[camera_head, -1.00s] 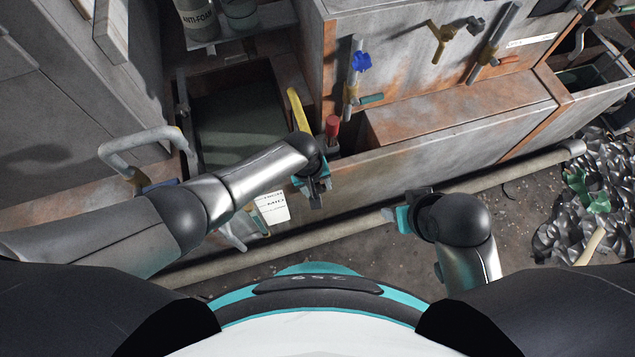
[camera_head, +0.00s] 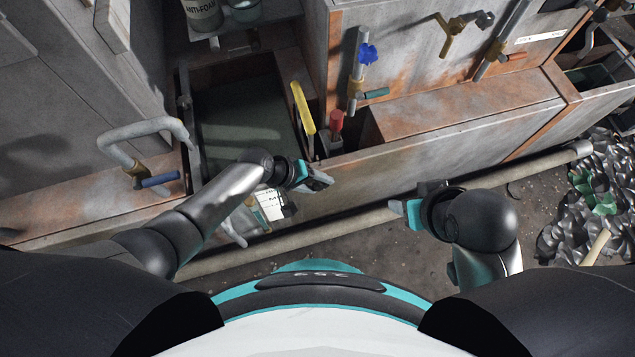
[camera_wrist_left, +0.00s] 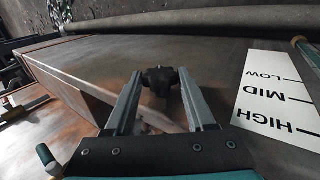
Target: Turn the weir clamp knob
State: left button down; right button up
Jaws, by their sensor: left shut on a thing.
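A dark lobed knob (camera_wrist_left: 160,80), apparently the weir clamp knob, sits between the fingertips of my left gripper in the left wrist view, in front of the rusty tank wall. My left gripper (camera_wrist_left: 158,90) is shut on it. In the head view my left gripper (camera_head: 322,180) is at the tank's front wall, and I cannot make out the knob there. A white level label (camera_wrist_left: 275,102) reading HIGH, MID and LOW is beside it; part of this label also shows in the head view (camera_head: 270,204). My right gripper (camera_head: 400,209) is apart from the tank; its jaw opening is unclear.
A yellow handle (camera_head: 303,107) and a red-topped handle (camera_head: 336,122) stand just behind my left gripper. A blue knob (camera_head: 368,54) is on the upright panel. A grey bent pipe (camera_head: 125,142) rises at left. A long floor pipe (camera_head: 360,221) runs along the front.

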pick_arm(q)
jog(key=shift+s+f, duration=0.1)
jog(key=shift+s, duration=0.1)
pick_arm(e)
jog(key=shift+r, duration=0.2)
pick_arm(q)
jog(key=shift+c, duration=1.9)
grip_release()
jog(key=shift+o, duration=0.4)
jog(key=shift+w, duration=0.1)
jog(key=shift+r, duration=0.2)
pick_arm(e)
jog(key=shift+r, duration=0.1)
pick_arm(q)
jog(key=p+v, duration=0.9)
jog(key=v, duration=0.6)
jog(key=shift+a+f, duration=0.2)
jog(key=shift+a, duration=0.05)
pick_arm(e)
jog(key=s+d+f+g, duration=0.1)
jog(key=s+f, duration=0.1)
jog(key=f, duration=0.7)
jog(key=s+d+f+g, duration=0.1)
jog(key=s+f, duration=0.2)
jog(key=f, duration=0.6)
jog(key=shift+s+d+f+h, duration=0.2)
jog(key=shift+s+d+h, duration=0.05)
jog(key=shift+s+h, duration=0.05)
pick_arm(q)
jog(key=shift+o, duration=0.2)
